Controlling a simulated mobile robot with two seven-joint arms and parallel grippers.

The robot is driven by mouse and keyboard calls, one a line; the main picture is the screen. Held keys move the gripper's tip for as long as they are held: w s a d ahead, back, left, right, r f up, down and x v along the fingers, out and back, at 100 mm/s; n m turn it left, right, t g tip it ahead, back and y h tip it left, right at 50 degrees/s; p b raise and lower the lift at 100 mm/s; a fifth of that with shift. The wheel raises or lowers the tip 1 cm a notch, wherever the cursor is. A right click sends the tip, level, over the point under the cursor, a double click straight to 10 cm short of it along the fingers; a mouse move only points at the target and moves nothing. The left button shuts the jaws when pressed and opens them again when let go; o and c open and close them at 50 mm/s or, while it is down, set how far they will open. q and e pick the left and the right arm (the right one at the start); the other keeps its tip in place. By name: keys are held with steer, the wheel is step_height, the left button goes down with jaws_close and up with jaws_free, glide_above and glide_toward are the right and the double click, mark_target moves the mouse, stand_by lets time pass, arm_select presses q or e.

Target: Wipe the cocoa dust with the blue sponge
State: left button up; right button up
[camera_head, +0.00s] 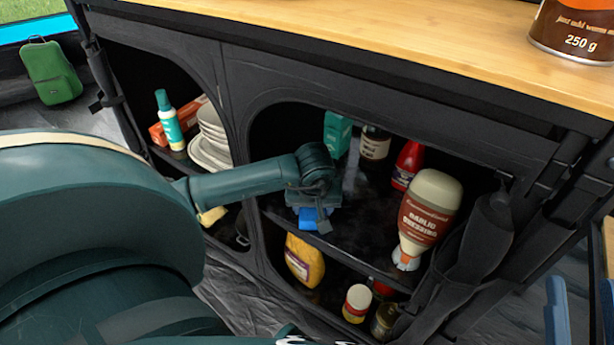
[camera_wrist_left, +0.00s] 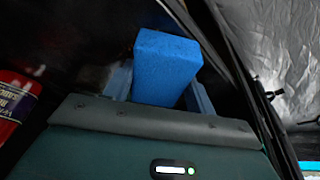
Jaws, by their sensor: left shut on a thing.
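My left gripper (camera_head: 314,203) reaches into the right-hand opening of the black cabinet, over its upper shelf. It is shut on the blue sponge (camera_head: 308,218), which shows just below the gripper, low and near the shelf's front edge. The left wrist view shows the sponge (camera_wrist_left: 167,66) upright between the two blue fingers (camera_wrist_left: 160,88). I cannot tell whether the sponge touches the shelf. I cannot clearly make out cocoa dust on the dark shelf (camera_head: 360,225); the arm hides part of it. Two blue fingers of my right gripper (camera_head: 581,308) show apart at the lower right edge, empty.
On the upper shelf stand a teal box (camera_head: 337,132), a dark bottle (camera_head: 375,143), a red bottle (camera_head: 408,164) and a dressing bottle (camera_head: 428,215). Jars and a yellow bottle (camera_head: 304,261) are below. Plates (camera_head: 212,138) sit left. A tin (camera_head: 575,32) stands on the wooden counter.

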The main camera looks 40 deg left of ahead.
mark_target(334, 226)
arm_select(q)
steer(key=shift+d+f, duration=0.15)
steer(key=shift+d, duration=0.55)
steer(key=shift+d+f, duration=0.15)
steer(key=shift+d, duration=0.55)
steer(key=shift+w+d+r, duration=0.1)
steer(key=shift+w+d, duration=0.05)
steer(key=shift+d, duration=1.4)
steer(key=shift+r, duration=0.1)
steer(key=shift+p, duration=0.3)
arm_select(e)
steer(key=shift+f, duration=0.15)
